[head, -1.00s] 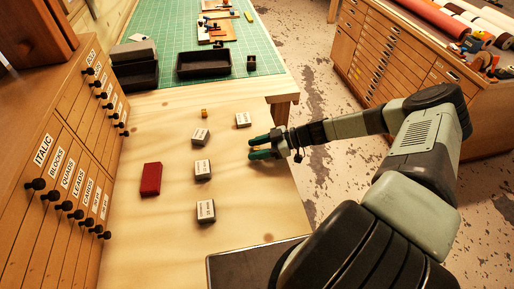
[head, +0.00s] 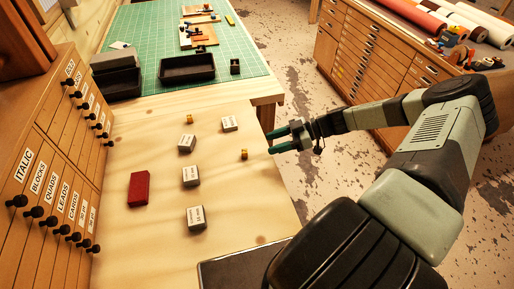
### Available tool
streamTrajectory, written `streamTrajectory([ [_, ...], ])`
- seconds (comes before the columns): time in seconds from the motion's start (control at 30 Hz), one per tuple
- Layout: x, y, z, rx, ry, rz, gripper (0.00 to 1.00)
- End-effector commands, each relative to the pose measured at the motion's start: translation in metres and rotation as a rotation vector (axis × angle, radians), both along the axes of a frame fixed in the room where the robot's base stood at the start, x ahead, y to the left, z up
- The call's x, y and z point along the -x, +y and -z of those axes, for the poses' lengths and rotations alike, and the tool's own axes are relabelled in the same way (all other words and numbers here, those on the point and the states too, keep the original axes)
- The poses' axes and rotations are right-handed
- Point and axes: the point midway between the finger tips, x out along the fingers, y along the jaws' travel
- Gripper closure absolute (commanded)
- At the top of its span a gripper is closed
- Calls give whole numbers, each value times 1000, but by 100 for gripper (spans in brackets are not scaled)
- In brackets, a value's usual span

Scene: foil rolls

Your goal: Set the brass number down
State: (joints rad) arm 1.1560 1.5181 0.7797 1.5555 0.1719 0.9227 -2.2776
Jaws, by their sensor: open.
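A small brass piece (head: 244,154) stands on the pale wooden bench top, right of the labelled blocks. A second small brass piece (head: 189,119) stands farther back, behind the blocks. Both are too small for me to read a number. My gripper (head: 272,142) is open and empty, its green fingers pointing left. Its fingertips are a little right of the nearer brass piece, with a gap between them. The gripper is near the bench's right edge.
Several labelled grey blocks (head: 191,177) stand on the bench left of the gripper. A dark red block (head: 139,188) lies farther left, near the label drawers (head: 50,190). Black trays (head: 187,68) sit on the green mat (head: 150,30) at the back.

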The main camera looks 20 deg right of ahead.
Motion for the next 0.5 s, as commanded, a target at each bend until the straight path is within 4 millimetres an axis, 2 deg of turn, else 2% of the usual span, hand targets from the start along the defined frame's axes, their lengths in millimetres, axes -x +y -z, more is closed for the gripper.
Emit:
streamTrajectory([
  [0.5, -2, 0, 4, -11, -1, -3, 49],
])
